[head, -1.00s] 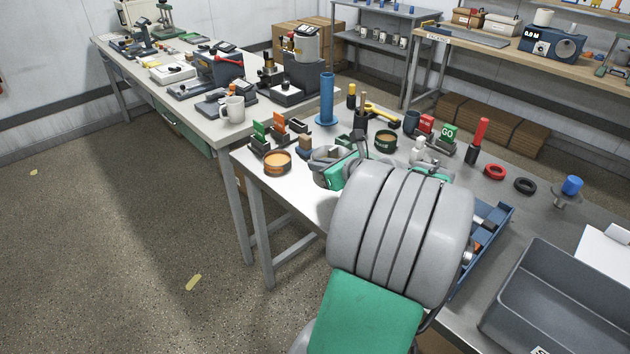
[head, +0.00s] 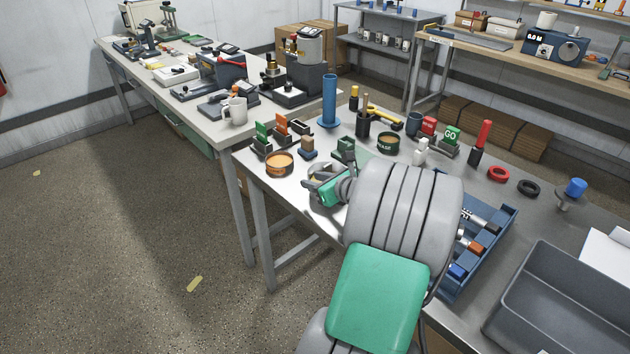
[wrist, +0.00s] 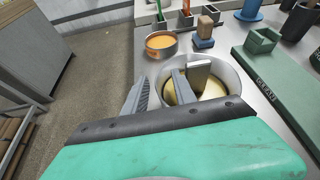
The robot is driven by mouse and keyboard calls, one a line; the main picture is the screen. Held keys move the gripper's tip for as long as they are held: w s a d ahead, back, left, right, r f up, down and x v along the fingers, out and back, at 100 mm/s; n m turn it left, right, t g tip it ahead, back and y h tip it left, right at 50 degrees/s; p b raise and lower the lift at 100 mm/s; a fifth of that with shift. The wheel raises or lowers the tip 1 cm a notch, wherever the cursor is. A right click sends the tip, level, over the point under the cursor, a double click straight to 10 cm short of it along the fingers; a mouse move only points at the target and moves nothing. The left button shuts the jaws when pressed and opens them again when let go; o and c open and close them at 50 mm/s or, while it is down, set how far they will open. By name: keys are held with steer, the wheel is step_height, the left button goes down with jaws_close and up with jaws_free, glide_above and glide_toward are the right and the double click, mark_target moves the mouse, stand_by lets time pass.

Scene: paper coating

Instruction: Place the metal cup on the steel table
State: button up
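The metal cup (wrist: 229,77) is a round silvery vessel with a cream-coloured inside in the wrist view. It also shows in the head view (head: 318,191), upright at the front edge of the steel table (head: 276,190), partly hidden by my gripper. It appears to stand on the table, but its base is hard to see. My gripper (wrist: 160,90) is at the cup's near rim, its fingers apart. One finger is outside the wall on the left and the other reaches over the cup's inside. A gap shows between the left finger and the cup.
An orange-filled tin (head: 279,162) stands just left of the cup. A blue parts tray (head: 490,232) and a grey bin (head: 560,290) are at right. The table's front edge is close.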

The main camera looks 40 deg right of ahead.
steer(key=d+v, duration=0.1)
steer(key=v, duration=1.1)
steer(key=w+a+f+n+g+y, duration=0.1)
steer(key=w+a+f+n+g, duration=0.15)
steer(key=a+n, duration=0.6)
steer(key=w+a+f+n+g+y, duration=0.2)
steer(key=w+a+n+g, duration=0.1)
steer(key=a+n, duration=0.55)
steer(key=s+a+n+g+h, duration=0.1)
steer(key=s+a+n+g, duration=0.1)
steer(key=s+a+n, duration=0.3)
steer(key=s+a+n+g+h, duration=0.1)
steer(key=s+a+n+g, duration=0.2)
steer(key=a+n, duration=0.8)
steer(key=s+f+n, duration=0.1)
steer(key=s+n, duration=0.1)
steer(key=shift+s+a+n+p, duration=0.15)
steer(key=shift+s+n+p, duration=0.05)
steer(key=shift+n+p, duration=0.2)
